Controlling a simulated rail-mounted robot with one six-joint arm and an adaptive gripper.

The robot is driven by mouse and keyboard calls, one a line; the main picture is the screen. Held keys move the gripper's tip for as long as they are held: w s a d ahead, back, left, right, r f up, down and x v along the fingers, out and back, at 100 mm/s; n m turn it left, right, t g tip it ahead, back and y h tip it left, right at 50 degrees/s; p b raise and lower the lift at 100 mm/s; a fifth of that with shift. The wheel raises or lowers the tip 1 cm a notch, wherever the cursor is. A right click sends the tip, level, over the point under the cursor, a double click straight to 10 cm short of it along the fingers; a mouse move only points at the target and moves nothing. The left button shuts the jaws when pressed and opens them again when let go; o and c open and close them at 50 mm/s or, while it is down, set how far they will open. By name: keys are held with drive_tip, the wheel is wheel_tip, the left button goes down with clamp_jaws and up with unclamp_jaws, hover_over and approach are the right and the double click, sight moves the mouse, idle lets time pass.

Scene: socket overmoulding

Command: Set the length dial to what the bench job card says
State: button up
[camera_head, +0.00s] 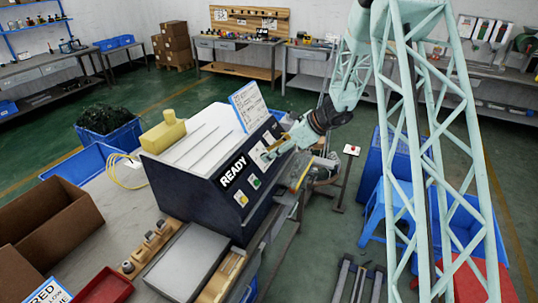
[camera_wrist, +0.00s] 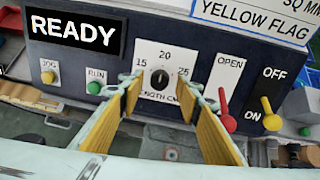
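The length dial (camera_wrist: 160,78) is a black knob on a white plate marked 15, 20 and 25, on the front of a dark machine (camera_head: 190,190). Its pale mark appears to point up toward 20, but it is small. My gripper (camera_wrist: 160,92) is open, with its yellow-padded fingers apart to the left and right of the dial; I cannot tell whether they touch it. In the head view my gripper (camera_head: 272,150) is at the machine's front panel. A white card with blue edging (camera_wrist: 255,18) above the panel reads "SQ MM" and "YELLOW FLAG"; the rest is cut off.
A READY display (camera_wrist: 75,32), JOG button (camera_wrist: 48,77) and RUN button (camera_wrist: 94,88) lie left of the dial. A red OPEN lever (camera_wrist: 224,110) and yellow OFF/ON lever (camera_wrist: 270,115) stand close at right. Another printed card (camera_head: 48,292) is partly visible on the bench.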

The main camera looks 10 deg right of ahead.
drive_tip(key=v, duration=1)
drive_tip(key=shift+d+r, duration=0.25)
drive_tip(key=shift+r, duration=0.05)
drive_tip(key=shift+s, duration=0.15)
drive_tip(key=s+a+r+n+g+h+b, duration=0.1)
drive_tip(key=s+a+r+n, duration=0.4)
drive_tip(key=s, duration=0.4)
drive_tip(key=s+a+r+n+g+h+b, duration=0.1)
drive_tip(key=s+a+r+n+b, duration=0.2)
drive_tip(key=s+r, duration=0.45)
drive_tip(key=s+a+r+n+g+h, duration=0.1)
drive_tip(key=s+a+r+n, duration=0.35)
drive_tip(key=s, duration=0.55)
drive_tip(key=s+d+n+h+b, duration=0.1)
drive_tip(key=s+n, duration=0.3)
drive_tip(key=s, duration=0.6)
drive_tip(key=s+d+n+t+h+b, duration=0.1)
drive_tip(key=s+n, duration=0.3)
drive_tip(key=s, duration=0.6)
drive_tip(key=s+d+n+t+h+b, duration=0.1)
drive_tip(key=s+d+n+h+b, duration=0.1)
drive_tip(key=s, duration=0.8)
drive_tip(key=shift+s+d+n+h+b, duration=0.25)
drive_tip(key=shift+d+n+b, duration=0.35)
drive_tip(key=shift+n, duration=0.55)
drive_tip(key=shift+d+f, duration=0.1)
